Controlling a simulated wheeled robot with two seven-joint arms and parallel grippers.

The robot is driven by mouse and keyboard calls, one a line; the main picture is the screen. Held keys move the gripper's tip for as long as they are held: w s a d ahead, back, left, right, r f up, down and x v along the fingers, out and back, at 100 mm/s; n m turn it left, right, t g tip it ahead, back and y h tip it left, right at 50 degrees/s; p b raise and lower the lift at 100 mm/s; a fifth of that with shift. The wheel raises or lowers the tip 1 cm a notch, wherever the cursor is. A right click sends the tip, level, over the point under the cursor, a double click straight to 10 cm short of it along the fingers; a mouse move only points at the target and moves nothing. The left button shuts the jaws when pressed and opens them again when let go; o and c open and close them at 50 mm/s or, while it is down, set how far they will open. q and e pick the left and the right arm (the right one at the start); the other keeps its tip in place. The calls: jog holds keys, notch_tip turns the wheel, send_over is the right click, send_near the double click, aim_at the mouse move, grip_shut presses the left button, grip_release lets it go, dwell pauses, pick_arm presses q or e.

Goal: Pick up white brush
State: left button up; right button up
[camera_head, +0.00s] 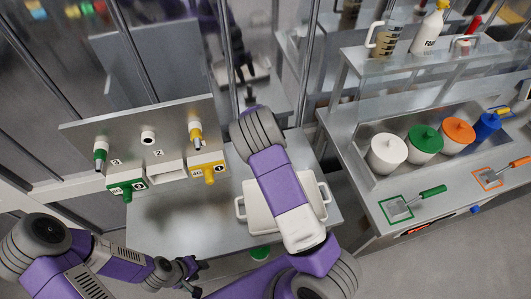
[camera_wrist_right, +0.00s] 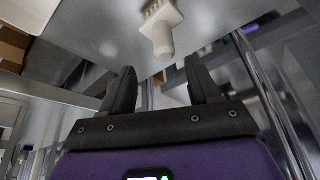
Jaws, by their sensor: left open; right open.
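The white brush (camera_wrist_right: 163,35) shows in the right wrist view, at top centre. Its toothed head is toward the top and its rounded handle end points down toward my right gripper. My right gripper (camera_wrist_right: 158,68) is open, with its two dark fingers apart and empty. The handle end lies just beyond the fingertips, between their lines, and does not visibly touch them. In the head view I cannot make out the brush or my right gripper. My left gripper (camera_head: 190,272) is open and empty, low in front of the metal table (camera_head: 165,222).
A metal panel (camera_head: 85,135) holds a green-tipped tool (camera_head: 100,155), a white knob (camera_head: 148,137) and a yellow tool (camera_head: 196,133). A white tray (camera_head: 318,190) sits partly behind my right arm. The right-hand counter holds several coloured pots, including a green one (camera_head: 425,142).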

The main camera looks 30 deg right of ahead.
jog(key=shift+w+d+f, duration=0.1)
jog(key=shift+w+f, duration=0.65)
jog(key=shift+f, duration=0.3)
jog(key=shift+d+f, duration=0.25)
jog(key=shift+f, duration=0.4)
jog(key=x, duration=0.5)
jog(key=shift+s+a+f, duration=0.1)
jog(key=shift+s+a, duration=0.05)
jog(key=shift+a, duration=0.05)
jog(key=shift+c, duration=0.4)
jog(key=c, duration=1)
notch_tip(320, 180, up, 10)
jog(key=shift+r, duration=0.1)
